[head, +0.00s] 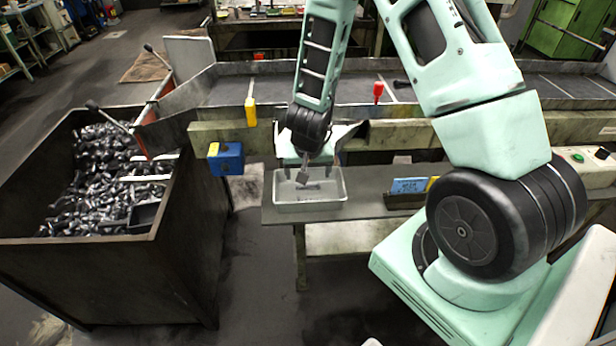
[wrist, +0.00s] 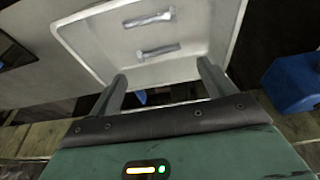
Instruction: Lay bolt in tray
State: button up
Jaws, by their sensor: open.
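The tray (head: 283,208) is a shallow light-grey box on the bench. In the wrist view, the tray (wrist: 82,45) fills the top of the picture, and two grey bolts, a farther one (wrist: 150,19) and a nearer one (wrist: 158,51), lie roughly parallel on its floor. My gripper (head: 310,168) is just above the tray, pointing down. In the wrist view, its two fingers (wrist: 163,80) are wide apart, with neither bolt between them. In the head view a small grey piece (head: 303,177) shows below the gripper; I cannot tell whether it touches the tray floor.
A large dark bin (head: 110,270) full of loose bolts (head: 95,180) stands at the left. A blue box (head: 226,158) hangs on the beam between bin and tray. A blue sign (head: 409,187) stands right of the tray. The bench (head: 365,207) between them is clear.

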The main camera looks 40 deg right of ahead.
jog(key=p+v, duration=0.3)
jog(key=v, duration=0.5)
jog(key=s+a+r+n+y, duration=0.25)
jog(key=a+r, duration=0.25)
jog(key=a, duration=0.4)
jog(key=s+a+r+n+y, duration=0.2)
jog(key=a+r+n, duration=0.2)
jog(key=a, duration=0.6)
jog(key=s+a+r+n+g+h, duration=0.1)
jog(key=s+r+n, duration=0.2)
jog(key=s, duration=0.5)
jog(key=s+a+r+n+g+h, duration=0.1)
jog(key=s+r+n, duration=0.3)
jog(key=s, duration=0.5)
jog(key=shift+a+r+n+g, duration=0.4)
jog(key=shift+a+n, duration=0.15)
jog(key=shift+a, duration=0.15)
notch_tip(320, 180, down, 7)
jog(key=b, duration=0.7)
